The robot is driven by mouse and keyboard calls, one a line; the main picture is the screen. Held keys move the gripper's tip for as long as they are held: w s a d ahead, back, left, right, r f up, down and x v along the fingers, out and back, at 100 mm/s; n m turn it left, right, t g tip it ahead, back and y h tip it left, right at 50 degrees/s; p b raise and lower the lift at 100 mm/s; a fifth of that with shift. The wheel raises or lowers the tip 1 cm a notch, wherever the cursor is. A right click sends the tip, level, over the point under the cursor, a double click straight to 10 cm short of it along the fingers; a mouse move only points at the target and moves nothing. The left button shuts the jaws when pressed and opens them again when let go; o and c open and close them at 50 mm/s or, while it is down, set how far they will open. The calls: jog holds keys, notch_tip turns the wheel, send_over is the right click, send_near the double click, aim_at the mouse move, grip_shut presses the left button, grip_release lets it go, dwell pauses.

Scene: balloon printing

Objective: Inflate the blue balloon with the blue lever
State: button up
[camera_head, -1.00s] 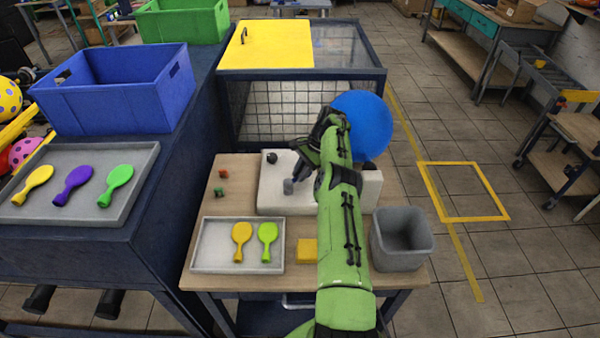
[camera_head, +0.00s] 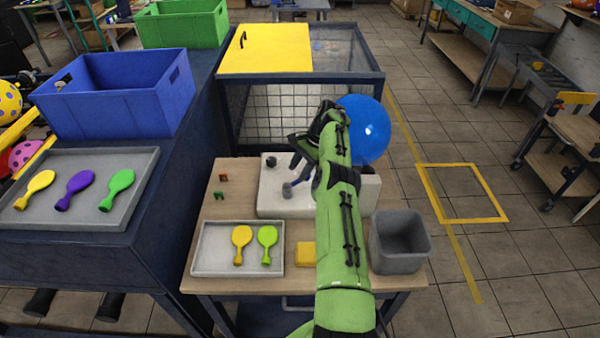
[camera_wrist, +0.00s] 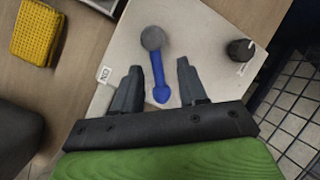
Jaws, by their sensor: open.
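The blue balloon (camera_head: 364,130) is large, round and inflated. It stands at the back right of the white machine (camera_head: 270,198), partly hidden by my green arm. My gripper (camera_wrist: 155,72) is open over the machine. The balloon is out of the wrist view.
A dark knob (camera_wrist: 240,50) stands on the machine. On the table are a yellow block (camera_head: 305,254), a grey bin (camera_head: 400,240) and a tray (camera_head: 215,262) with two balloons. A yellow-topped cage (camera_head: 300,128) stands behind. A blue crate (camera_head: 110,100) is at left.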

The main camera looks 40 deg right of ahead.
notch_tip(320, 180, up, 7)
jog(key=p, duration=0.5)
jog(key=shift+f, duration=0.2)
